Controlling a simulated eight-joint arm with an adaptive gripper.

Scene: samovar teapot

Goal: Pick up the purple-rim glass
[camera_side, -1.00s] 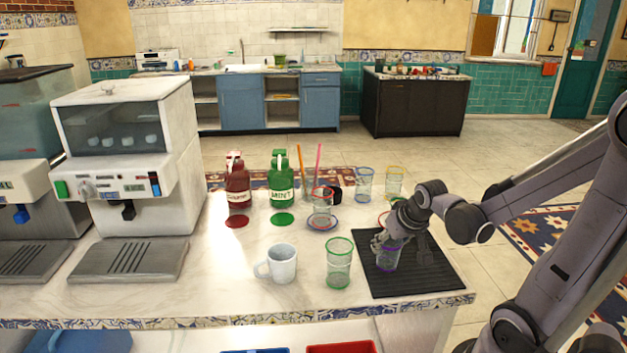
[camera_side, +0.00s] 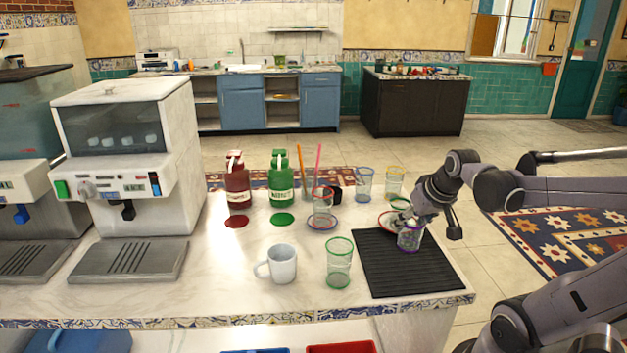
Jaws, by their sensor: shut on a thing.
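The purple-rim glass (camera_side: 409,243) is clear with a purple rim and shows over the far right part of the black ribbed mat (camera_side: 385,280). My gripper (camera_side: 404,227) is shut on it, reaching in from the upper right. The fingers hide part of the glass. It looks raised off the mat, but its exact height is hard to tell from this angle.
A green-rim glass (camera_side: 339,265) and a white mug (camera_side: 279,264) stand left of the mat. A red-rim glass (camera_side: 322,205), blue-rim glass (camera_side: 364,184) and yellow-rim glass (camera_side: 395,181) stand behind. A red bottle (camera_side: 238,187) and green bottle (camera_side: 281,185) are further left.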

